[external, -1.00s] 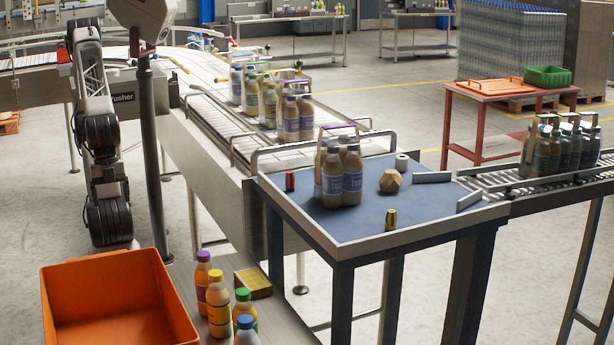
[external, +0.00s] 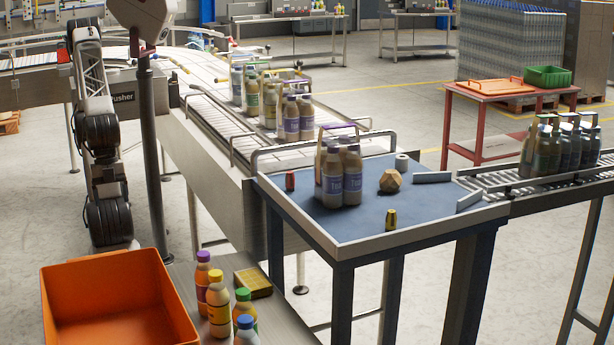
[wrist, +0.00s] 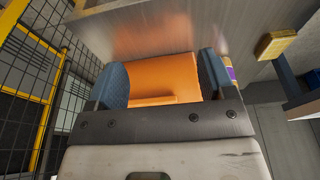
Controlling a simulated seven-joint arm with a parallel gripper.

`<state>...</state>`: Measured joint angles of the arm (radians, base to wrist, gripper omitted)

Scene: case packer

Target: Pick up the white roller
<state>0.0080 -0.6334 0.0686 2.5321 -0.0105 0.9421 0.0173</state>
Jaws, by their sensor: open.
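The white roller (external: 402,162) is a small, pale, short cylinder near the back edge of the blue-topped table (external: 330,228). It stands just behind the tan faceted block (external: 390,181) and is not visible in the wrist view. My gripper (wrist: 163,78) is open in the wrist view, with a blue finger pad on each side. The orange bin (wrist: 165,72) shows between and beyond the fingers, and I see nothing held. My gripper is far from the roller; I cannot make it out clearly in the external view.
A bottle pack (external: 342,172) stands left of the roller. A red can (external: 291,181), a gold can (external: 391,219) and grey guide bars (external: 432,177) are also on the table. The orange bin (external: 62,270) and several bottles (external: 218,300) are in front.

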